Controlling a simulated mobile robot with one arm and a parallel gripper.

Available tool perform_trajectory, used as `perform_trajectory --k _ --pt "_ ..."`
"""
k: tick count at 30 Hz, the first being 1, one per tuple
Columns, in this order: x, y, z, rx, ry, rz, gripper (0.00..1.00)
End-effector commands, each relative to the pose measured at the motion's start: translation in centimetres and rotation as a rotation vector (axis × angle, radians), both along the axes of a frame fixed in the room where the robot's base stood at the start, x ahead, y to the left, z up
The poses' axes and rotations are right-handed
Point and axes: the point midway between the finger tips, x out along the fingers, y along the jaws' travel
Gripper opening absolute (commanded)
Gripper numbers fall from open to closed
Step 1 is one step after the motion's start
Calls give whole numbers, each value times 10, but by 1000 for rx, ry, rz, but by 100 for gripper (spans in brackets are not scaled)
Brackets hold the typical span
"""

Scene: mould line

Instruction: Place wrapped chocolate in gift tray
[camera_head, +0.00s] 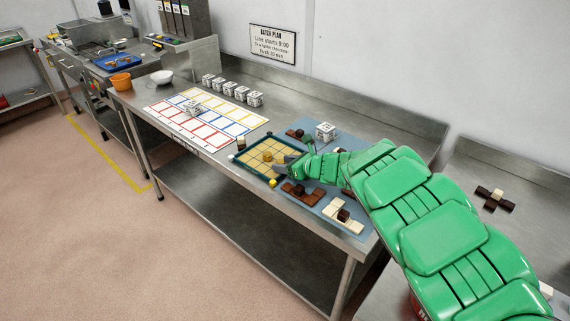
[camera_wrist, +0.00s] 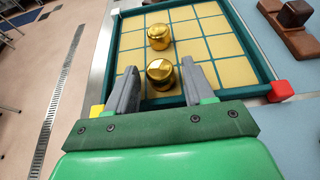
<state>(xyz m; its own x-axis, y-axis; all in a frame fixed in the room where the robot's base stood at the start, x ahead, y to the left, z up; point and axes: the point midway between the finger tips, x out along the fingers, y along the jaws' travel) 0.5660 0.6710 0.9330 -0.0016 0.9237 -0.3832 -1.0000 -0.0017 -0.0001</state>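The gift tray (camera_head: 240,160) has a dark green rim and a grid of tan compartments; it also fills the top of the wrist view (camera_wrist: 262,62). Two gold-wrapped chocolates are in it. The nearer wrapped chocolate (camera_wrist: 160,74) has a pale mark on top and sits between my fingertips. The farther wrapped chocolate (camera_wrist: 159,37) stands in a compartment beyond it. In the head view one gold chocolate (camera_head: 267,156) shows beside my fingers. My gripper (camera_wrist: 161,82) is open, over the tray's near edge, with a visible gap between each finger and the nearer chocolate.
Brown and white chocolate pieces lie on the blue mat (camera_head: 352,222) around the tray. A white cube (camera_head: 325,131) stands behind it. A coloured grid sheet (camera_head: 228,125) lies to the left, with several patterned cubes behind it. My green arm hides part of the bench's right side.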

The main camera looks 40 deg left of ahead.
Motion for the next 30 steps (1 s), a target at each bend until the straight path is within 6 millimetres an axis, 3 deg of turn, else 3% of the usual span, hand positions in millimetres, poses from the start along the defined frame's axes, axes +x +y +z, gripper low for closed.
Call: perform_trajectory --k 14,30 --pt "1 -4 3 -1 0 -2 57" --pt "1 -51 22 -3 1 -1 57"
